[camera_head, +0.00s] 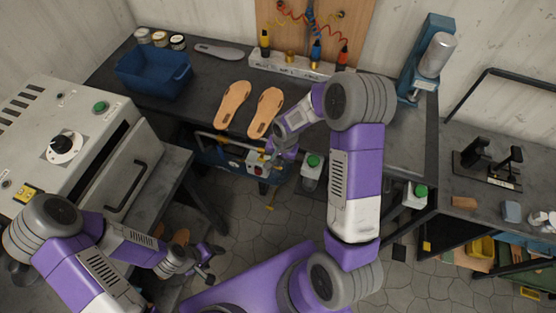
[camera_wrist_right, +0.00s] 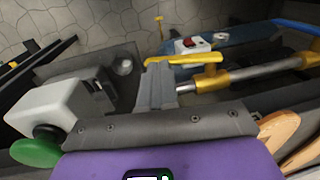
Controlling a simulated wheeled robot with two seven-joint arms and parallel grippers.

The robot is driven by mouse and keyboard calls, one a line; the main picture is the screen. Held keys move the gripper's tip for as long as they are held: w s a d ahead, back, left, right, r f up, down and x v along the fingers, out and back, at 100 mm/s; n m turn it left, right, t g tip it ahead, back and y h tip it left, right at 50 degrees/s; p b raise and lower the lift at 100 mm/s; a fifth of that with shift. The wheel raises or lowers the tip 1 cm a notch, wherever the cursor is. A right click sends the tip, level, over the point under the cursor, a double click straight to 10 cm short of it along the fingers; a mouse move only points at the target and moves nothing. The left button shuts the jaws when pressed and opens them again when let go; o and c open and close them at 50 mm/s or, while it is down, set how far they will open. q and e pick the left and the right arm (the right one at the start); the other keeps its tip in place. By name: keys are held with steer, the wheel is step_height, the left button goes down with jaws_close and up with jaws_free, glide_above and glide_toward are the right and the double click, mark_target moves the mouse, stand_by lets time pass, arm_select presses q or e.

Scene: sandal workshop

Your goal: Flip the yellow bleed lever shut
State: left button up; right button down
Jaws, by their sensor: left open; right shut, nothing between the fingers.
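The yellow lever (camera_wrist_right: 192,60) shows in the right wrist view as a flat bar, roughly level in the picture, beside a grey box with a red switch (camera_wrist_right: 191,42) on a blue tank (camera_wrist_right: 232,39). My right gripper (camera_wrist_right: 155,70) is shut and empty, with its tips right at the lever's left end; I cannot tell whether they touch. In the head view my right gripper (camera_head: 281,157) is low in front of the bench, by the red-switch box (camera_head: 257,169), and partly hides the lever area. My left gripper (camera_head: 207,263) is open and empty, low at the left.
The workbench (camera_head: 212,72) holds sandals (camera_head: 233,104) and a blue crate (camera_head: 152,76) above the tank. A grey-white unit with a green cap (camera_head: 312,167) stands right of my right gripper. A yellow-tipped piece (camera_head: 270,206) hangs below the tank. Open stone floor lies in front.

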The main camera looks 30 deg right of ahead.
steer(key=r, duration=0.1)
steer(key=r+p, duration=0.1)
steer(key=r, duration=0.1)
steer(key=d+r+p, duration=0.1)
steer(key=r, duration=0.1)
steer(key=shift+s, duration=0.4)
arm_select(q)
step_height(320, 180, up, 4)
steer(key=shift+s+f+p, duration=0.1)
steer(key=shift+p, duration=0.65)
arm_select(e)
step_height(320, 180, up, 8)
steer(key=s+d, duration=0.1)
steer(key=s, duration=0.1)
steer(key=shift+d, duration=0.35)
arm_select(q)
steer(key=shift+c, duration=0.9)
steer(key=c, duration=1)
jaws_close()
arm_select(e)
steer(key=s+a+f+n+y, duration=0.1)
steer(key=s+a+f+n, duration=0.2)
steer(key=s+a+f, duration=0.4)
steer(key=s+a+f+n+y, duration=0.2)
steer(key=s+a+f, duration=0.5)
steer(key=f, duration=0.6)
steer(key=shift+s+a+f+n+g, duration=0.3)
steer(key=shift+a+n, duration=0.3)
steer(key=shift+a, duration=0.4)
